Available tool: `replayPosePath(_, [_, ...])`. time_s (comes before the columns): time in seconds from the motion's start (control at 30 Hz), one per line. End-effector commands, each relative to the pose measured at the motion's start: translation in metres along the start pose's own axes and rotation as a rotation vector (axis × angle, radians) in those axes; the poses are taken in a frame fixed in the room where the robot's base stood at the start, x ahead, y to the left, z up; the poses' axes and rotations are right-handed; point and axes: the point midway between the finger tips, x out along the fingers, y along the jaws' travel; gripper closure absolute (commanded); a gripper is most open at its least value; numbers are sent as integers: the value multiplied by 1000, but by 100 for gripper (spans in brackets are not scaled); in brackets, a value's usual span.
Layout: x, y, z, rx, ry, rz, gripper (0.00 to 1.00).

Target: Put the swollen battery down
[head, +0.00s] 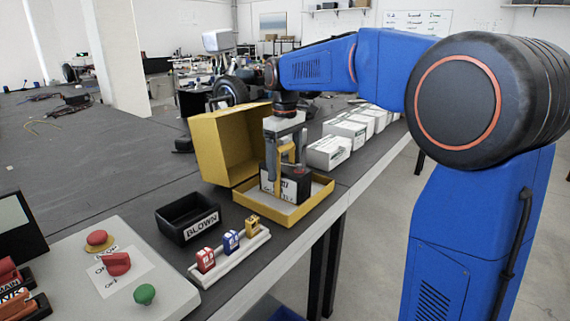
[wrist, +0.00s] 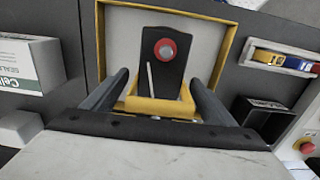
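The swollen battery (head: 296,187) is a black block with a white label, a red knob and a yellow handle (head: 286,153). It stands upright in the yellow tray (head: 319,196) of an open case. In the wrist view the battery's dark face (wrist: 158,80) and red knob show beyond the handle (wrist: 158,106). My gripper (head: 287,152) is over the battery, with one finger on each side of the handle. The fingers (wrist: 160,78) fit closely against the handle's sides. The battery's underside is hidden, so I cannot tell if it touches the tray floor.
The case's yellow lid (head: 222,148) stands up behind the tray. A black bin marked BLOWN (head: 188,218) and a rack of coloured fuses (head: 230,256) lie in front. White boxes (head: 328,152) stand to the right along the table edge. A switch panel (head: 120,290) is at the near left.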

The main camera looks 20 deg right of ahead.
Motion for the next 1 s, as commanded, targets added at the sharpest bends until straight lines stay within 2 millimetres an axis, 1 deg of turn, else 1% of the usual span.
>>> replayPosePath(0.23, [-1,0,0,0,0,0,21])
replayPosePath(0.37, [-9,0,0,0,1,1,21])
replayPosePath(0.47, [-22,0,0,0,2,1,21])
replayPosePath(0.8, [-87,0,-1,0,2,1,21])
replayPosePath(0.9, [-102,0,-1,0,1,1,21])
replayPosePath(1.0, [-112,0,0,0,0,0,21])
